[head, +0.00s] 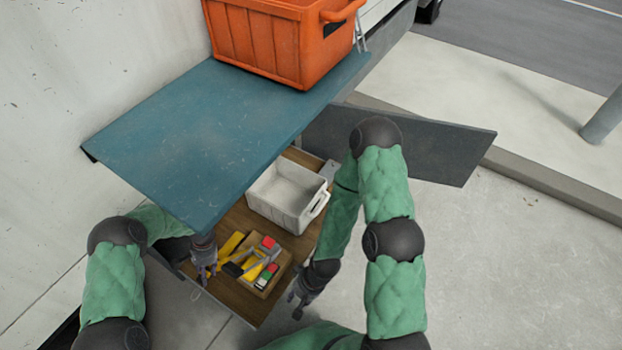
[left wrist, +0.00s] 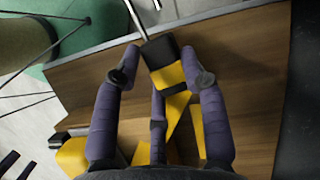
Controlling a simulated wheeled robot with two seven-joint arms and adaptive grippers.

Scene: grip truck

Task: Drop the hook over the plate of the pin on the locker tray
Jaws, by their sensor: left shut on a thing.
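My left gripper (head: 204,272) is over the near left end of the wooden locker tray (head: 235,292). In the left wrist view its purple fingers (left wrist: 160,80) are shut on a black and yellow piece (left wrist: 170,76) with a thin metal rod (left wrist: 137,20) reaching past the tray's edge. I take this piece for the hook's handle. A small pale loop (head: 195,294) shows just below the gripper in the head view; I cannot tell whether it is the hook's end. I cannot make out the pin or its plate. My right gripper (head: 299,302) hangs beside the tray's right edge, its jaw state unclear.
A small box (head: 263,291) of colourful tools and a white bin (head: 285,215) stand on the tray. Yellow tools (head: 230,243) lie by the box. A blue top (head: 200,125) overhangs the tray, bearing an orange crate (head: 265,45). An open grey door (head: 430,150) stands behind my right arm.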

